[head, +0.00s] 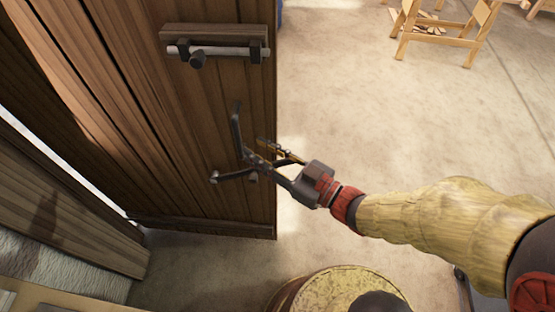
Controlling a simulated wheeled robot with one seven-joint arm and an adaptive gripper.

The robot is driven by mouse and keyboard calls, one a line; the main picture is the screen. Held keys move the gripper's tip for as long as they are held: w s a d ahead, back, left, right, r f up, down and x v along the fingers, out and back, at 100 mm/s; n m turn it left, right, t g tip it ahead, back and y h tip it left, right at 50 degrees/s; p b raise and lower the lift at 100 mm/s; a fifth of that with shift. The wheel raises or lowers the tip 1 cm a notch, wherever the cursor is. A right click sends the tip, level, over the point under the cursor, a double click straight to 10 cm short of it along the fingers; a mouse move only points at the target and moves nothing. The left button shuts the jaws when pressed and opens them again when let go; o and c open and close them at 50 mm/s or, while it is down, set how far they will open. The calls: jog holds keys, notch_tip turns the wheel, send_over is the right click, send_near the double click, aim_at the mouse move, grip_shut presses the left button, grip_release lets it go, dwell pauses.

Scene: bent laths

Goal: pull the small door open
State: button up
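The small door (185,110) is dark brown upright planks and fills the left half of the head view. Its right edge stands clear of any frame in view, with open floor beside it. Near its top is a bolt (230,51), a grey bar on a wooden block with a dark knob. My gripper (228,146) is in front of the door's lower right part, its dark fingers spread apart.
A yellow-topped drum (330,292) stands at the bottom, below my arm. Wooden planks (60,205) and a pale wall lie at the lower left. A wooden trestle (440,32) stands at the back right. The concrete floor (370,110) between is clear.

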jog(key=shift+v, duration=2.5)
jog(key=w+d+r+m+t+h, duration=0.1)
jog(key=w+d+r+m+h, duration=0.15)
jog(key=w+d+h, duration=0.4)
jog(key=w+d+r+m+t+h, duration=0.1)
jog(key=w+d+m+h, duration=0.3)
jog(key=d+h, duration=0.6)
jog(key=s+d+r+m+g+y+p, duration=0.1)
jog(key=s+m+g, duration=0.3)
jog(key=s, duration=1.3)
jog(key=r+g+y, duration=0.1)
jog(key=g, duration=0.2)
jog(key=shift+d, duration=0.2)
jog(key=shift+s+a, duration=0.1)
